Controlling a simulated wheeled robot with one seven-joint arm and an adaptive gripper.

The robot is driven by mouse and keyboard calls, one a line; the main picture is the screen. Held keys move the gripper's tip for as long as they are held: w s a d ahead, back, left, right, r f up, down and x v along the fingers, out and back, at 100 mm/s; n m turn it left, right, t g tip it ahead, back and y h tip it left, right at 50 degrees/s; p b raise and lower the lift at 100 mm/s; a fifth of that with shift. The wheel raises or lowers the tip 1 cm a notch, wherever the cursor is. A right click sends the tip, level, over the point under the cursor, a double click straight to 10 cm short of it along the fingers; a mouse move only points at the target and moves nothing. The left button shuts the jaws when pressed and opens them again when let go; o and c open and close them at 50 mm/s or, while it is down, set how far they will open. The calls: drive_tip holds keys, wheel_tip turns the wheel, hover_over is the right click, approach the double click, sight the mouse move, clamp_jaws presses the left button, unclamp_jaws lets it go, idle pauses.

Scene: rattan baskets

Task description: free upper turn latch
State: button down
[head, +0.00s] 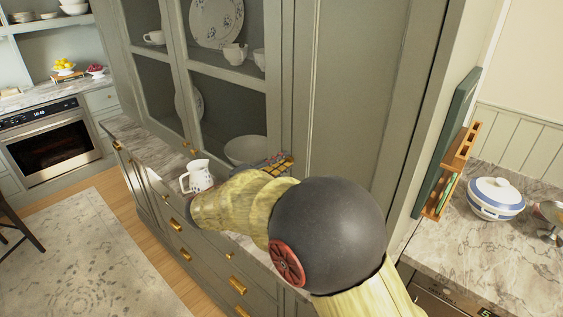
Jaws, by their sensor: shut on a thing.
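My gripper (279,163) shows only in part, small and grey with yellow-gold bits, beyond my wrist. It is at the frame on the right side of the glazed cabinet door (277,95), above the counter. It is shut at the place where the latch would be. The upper turn latch itself cannot be made out; the fingers and my arm hide that spot. The door looks closed against the cabinet frame. My forearm and dark round joint cover the lower middle of the view.
A white patterned mug (198,176) stands on the marble ledge (150,147), close left of my arm. A white bowl (245,150) and other crockery sit behind the doors. Drawers with brass pulls (238,286) lie below. A lidded pot (495,197) stands on the right counter.

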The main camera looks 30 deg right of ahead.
drive_tip(key=shift+r+n+p, duration=0.1)
drive_tip(key=shift+n+p, duration=0.3)
drive_tip(key=n+p, duration=0.5)
drive_tip(key=p, duration=0.1)
drive_tip(key=n+p, duration=0.6)
drive_tip(key=p, duration=0.1)
drive_tip(key=w+r+n+p, duration=0.1)
drive_tip(key=n+p, duration=0.5)
drive_tip(key=shift+a, duration=0.25)
drive_tip(key=shift+p, duration=0.3)
drive_tip(key=c, duration=1.8)
unclamp_jaws()
drive_tip(key=shift+c, duration=0.2)
drive_tip(key=shift+w, duration=0.1)
